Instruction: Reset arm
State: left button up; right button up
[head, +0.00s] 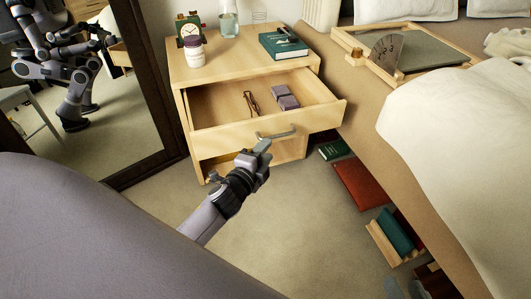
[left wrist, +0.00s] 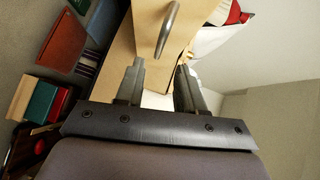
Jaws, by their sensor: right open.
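My left gripper (head: 262,150) is just in front of the open drawer's metal handle (head: 276,135) in the head view. In the left wrist view my left gripper (left wrist: 160,66) has its two fingers spread with nothing between them. The handle (left wrist: 167,28) shows just beyond the fingertips there, apart from them as far as I can tell. My right gripper is not directly in view.
The nightstand (head: 190,78) has its drawer (head: 225,139) pulled out, with glasses (head: 251,101) and a dark purple item (head: 285,97) inside. A mirror (head: 110,140) stands left, a bed (head: 470,130) right. Books (head: 360,184) lie beneath the bed. Open carpet lies in front.

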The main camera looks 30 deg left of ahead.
jog(key=shift+w+r, duration=0.1)
dwell(0.3)
pick_arm(q)
jog(key=s+d+r+n+g+h, duration=0.2)
jog(key=s+d+n+h, duration=0.2)
jog(key=s+d+n, duration=0.45)
jog(key=s+d+r+n+g+h, duration=0.25)
jog(key=s+d+n, duration=0.25)
jog(key=s+d, duration=0.5)
jog(key=s+a+r+y+p, duration=0.1)
jog(key=a+r+p, duration=0.4)
jog(key=p, duration=0.9)
jog(key=s+a+r+g+y+p, duration=0.1)
jog(key=s+a+r+p, duration=0.3)
jog(key=r+p, duration=0.5)
jog(key=a+y+p, duration=0.1)
jog(key=p, duration=0.5)
jog(key=shift+a+r+p, duration=0.3)
jog(key=shift+a+r, duration=0.05)
jog(key=shift+a, duration=0.05)
pick_arm(e)
jog(key=s+d+r+h, duration=0.2)
jog(key=d+r, duration=0.2)
jog(key=r, duration=0.3)
jog(key=s+d+r+g+h, duration=0.1)
jog(key=s+d+r+h, duration=0.1)
jog(key=d+r, duration=0.3)
notch_tip(320, 180, up, 3)
jog(key=shift+s+r, duration=0.15)
jog(key=shift+s, duration=0.05)
